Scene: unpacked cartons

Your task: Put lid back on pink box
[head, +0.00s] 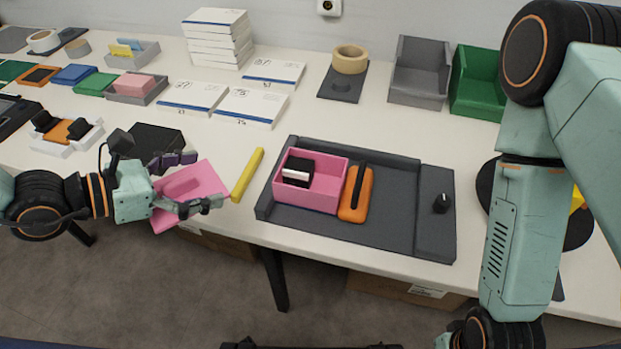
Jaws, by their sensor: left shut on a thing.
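The open pink box (335,181) sits on a dark grey tray (398,215), with a black and white item (298,171) inside it. The pink lid (208,180) is off the box, to its left, tilted near the table's front edge. My left gripper (201,181) is shut on the lid, with one finger on the lid's far side and one on its near side. Whether the lid touches the table is unclear. My right arm comes down at the right, but its gripper is out of view.
An orange block with a black handle (355,194) stands right beside the pink box on the tray. A yellow bar (247,174) lies between the lid and the tray. White cartons (251,107), a tape roll (349,59) and grey and green bins (419,72) stand behind.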

